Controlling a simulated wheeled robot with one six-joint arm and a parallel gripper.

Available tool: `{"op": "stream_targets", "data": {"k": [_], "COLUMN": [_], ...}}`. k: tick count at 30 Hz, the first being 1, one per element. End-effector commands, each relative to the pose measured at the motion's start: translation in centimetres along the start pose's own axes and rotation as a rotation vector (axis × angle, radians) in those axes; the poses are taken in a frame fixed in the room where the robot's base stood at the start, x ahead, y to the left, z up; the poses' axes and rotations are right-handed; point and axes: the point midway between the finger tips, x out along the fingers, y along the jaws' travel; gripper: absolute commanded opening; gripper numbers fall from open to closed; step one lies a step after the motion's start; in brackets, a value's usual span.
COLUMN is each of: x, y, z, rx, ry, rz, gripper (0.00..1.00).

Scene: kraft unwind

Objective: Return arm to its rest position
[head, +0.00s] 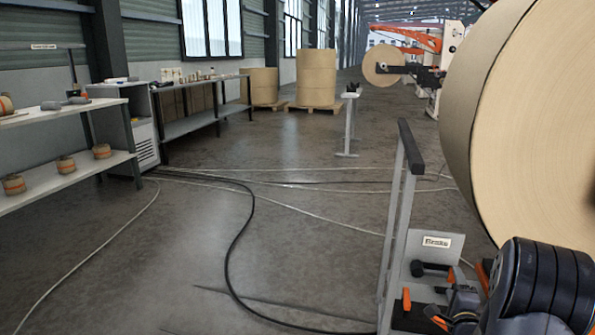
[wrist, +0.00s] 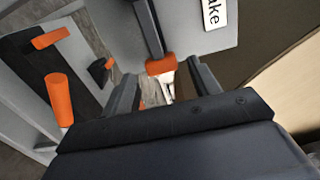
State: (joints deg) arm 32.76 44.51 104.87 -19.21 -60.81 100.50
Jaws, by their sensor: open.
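My gripper (wrist: 163,88) is open in the wrist view, its two dark fingers pointing at the brake panel (wrist: 185,38). A dark lever (wrist: 147,25) with an orange collar (wrist: 162,66) shows beyond and between the fingertips; I cannot tell how far off it is, and no grip on it shows. In the head view my dark arm with orange parts (head: 545,285) is folded at the lower right, in front of the brake panel (head: 422,262). The gripper's fingers are not clear there.
A grey stand with a black top rail (head: 408,145) rises beside the panel. A huge paper roll (head: 530,110) hangs close at the right. Orange-ended handles (wrist: 58,90) are at left in the wrist view. Cables (head: 235,245) cross the open floor. Shelves (head: 75,180) stand left.

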Motion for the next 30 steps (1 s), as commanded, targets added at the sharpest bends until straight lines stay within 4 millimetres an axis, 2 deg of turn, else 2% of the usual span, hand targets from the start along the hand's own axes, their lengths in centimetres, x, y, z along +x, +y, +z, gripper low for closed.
{"op": "stream_targets", "data": {"k": [3,8,23,26,30], "x": [1.6,2.8,2.5,1.8,-0.2], "y": [0.1,0.0,-0.1,-0.1,-0.1], "z": [0.0,0.1,0.0,0.0,-0.1], "rx": [0.0,0.0,-0.015,0.002,0.001], "ry": [-0.001,-0.001,0.0,0.0,0.002], "rz": [0.0,0.0,0.001,0.001,0.003], "gripper": [0.58,0.58,0.58,0.58,0.58]}}
